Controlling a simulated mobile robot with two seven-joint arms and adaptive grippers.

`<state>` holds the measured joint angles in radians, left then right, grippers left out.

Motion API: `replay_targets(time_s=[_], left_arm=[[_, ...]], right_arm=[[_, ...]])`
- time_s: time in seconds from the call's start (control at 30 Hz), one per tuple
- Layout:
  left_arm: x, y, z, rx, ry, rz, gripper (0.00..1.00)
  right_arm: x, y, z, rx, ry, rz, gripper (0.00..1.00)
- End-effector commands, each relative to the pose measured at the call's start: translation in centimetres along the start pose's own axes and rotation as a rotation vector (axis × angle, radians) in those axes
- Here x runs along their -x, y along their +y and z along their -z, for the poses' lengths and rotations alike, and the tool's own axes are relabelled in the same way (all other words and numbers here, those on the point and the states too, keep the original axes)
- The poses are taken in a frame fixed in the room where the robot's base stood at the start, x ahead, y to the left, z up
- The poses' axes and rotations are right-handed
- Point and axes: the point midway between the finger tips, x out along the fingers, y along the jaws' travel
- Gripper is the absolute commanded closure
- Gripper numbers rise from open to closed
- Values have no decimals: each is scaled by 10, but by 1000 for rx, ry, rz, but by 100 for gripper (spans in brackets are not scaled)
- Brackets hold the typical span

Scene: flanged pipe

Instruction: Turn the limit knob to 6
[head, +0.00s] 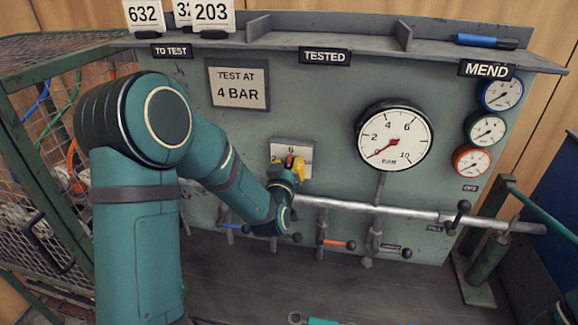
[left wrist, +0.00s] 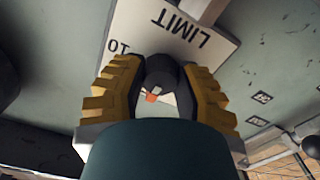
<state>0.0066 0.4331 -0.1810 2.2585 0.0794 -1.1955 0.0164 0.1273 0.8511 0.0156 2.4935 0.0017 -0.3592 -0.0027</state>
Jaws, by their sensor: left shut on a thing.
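The limit knob (left wrist: 163,72) is dark, with an orange and white mark on it. It sits on a pale plate that reads LIMIT and 10, upside down in the left wrist view (left wrist: 178,22). In the head view the plate (head: 279,147) shows a 6 at its top. My left gripper (head: 294,164) is shut on the knob, its yellow fingers on both sides, also in the left wrist view (left wrist: 165,92). The fingers hide much of the scale, so I cannot tell the exact setting. My right gripper is not in view.
A large bar gauge (head: 394,136) reads near zero. A pale pipe (head: 400,210) with several valve levers runs below. Small gauges (head: 488,130) are at the right. A shelf (head: 350,32) holds number cards (head: 212,14) and a blue marker (head: 478,40). A mesh cage (head: 38,150) stands left.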

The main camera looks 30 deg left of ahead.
Motion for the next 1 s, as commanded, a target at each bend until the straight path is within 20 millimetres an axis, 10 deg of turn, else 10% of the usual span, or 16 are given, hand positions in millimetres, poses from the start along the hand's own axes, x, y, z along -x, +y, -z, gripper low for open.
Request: replay_targets(time_s=[0.1, 0.47, 1.0], left_arm=[[-1, 0, 3, 0, 7, -1, 35], [3, 0, 1, 0, 2, 0, 35], [72, 1, 1, 0, 4, -1, 35]], right_arm=[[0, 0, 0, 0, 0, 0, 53], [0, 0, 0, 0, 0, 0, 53], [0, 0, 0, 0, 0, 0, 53]])
